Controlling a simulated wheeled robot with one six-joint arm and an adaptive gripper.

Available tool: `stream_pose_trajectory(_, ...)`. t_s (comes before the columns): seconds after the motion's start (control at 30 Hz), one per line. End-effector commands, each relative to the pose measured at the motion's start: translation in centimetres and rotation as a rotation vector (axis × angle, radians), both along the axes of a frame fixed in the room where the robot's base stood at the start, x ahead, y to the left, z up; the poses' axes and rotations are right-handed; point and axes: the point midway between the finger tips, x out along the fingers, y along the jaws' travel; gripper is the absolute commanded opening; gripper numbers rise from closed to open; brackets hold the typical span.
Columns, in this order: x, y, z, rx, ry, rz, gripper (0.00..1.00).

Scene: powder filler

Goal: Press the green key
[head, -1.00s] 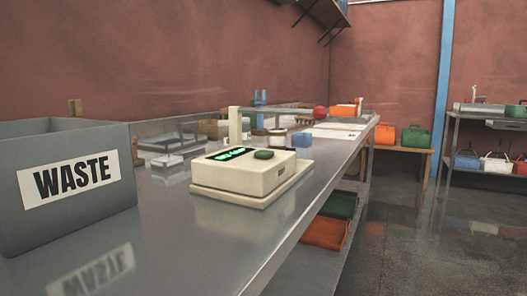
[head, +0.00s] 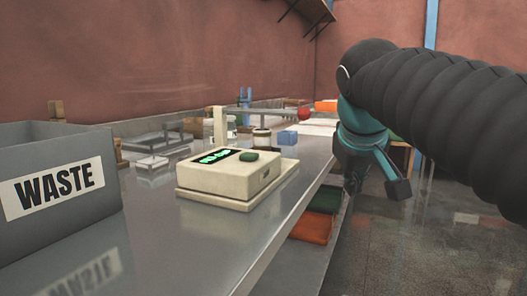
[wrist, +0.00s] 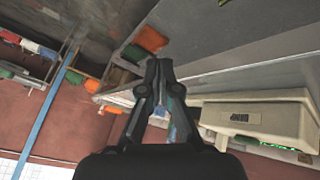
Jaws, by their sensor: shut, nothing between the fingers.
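The green key (head: 249,155) is a dark green oval button on top of a cream powder filler (head: 230,186), beside a black display (head: 217,156) with glowing green characters. The filler stands on the steel bench in the middle of the head view. My gripper (head: 374,188) is to the right of the filler, beyond the bench's edge and apart from the key. In the wrist view my gripper (wrist: 158,64) has its fingertips together with nothing between them. The filler's side (wrist: 262,118) shows there, upside down, at the right; the key cannot be made out.
A grey waste bin (head: 95,222) stands at the left of the bench (head: 190,240). Behind the filler are a cream post (head: 220,125), a jar (head: 262,137) and a blue box (head: 288,138). Green and orange bins (head: 312,228) sit under the bench. Floor right of the bench is open.

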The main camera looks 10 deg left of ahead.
Motion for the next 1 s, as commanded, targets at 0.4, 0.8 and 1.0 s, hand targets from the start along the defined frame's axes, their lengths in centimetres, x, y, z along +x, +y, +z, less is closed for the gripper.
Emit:
stream_pose_trajectory(0.4, 5.1, 9.2, 9.1, -0.095, -0.08, 0.126, 0.0)
stream_pose_trajectory(0.8, 6.1, 17.9, 14.1, -0.148, -0.15, 0.206, 0.0)
stream_pose_trajectory(1.0, 5.7, 20.3, 15.0, -0.155, -0.171, 0.221, 0.0)
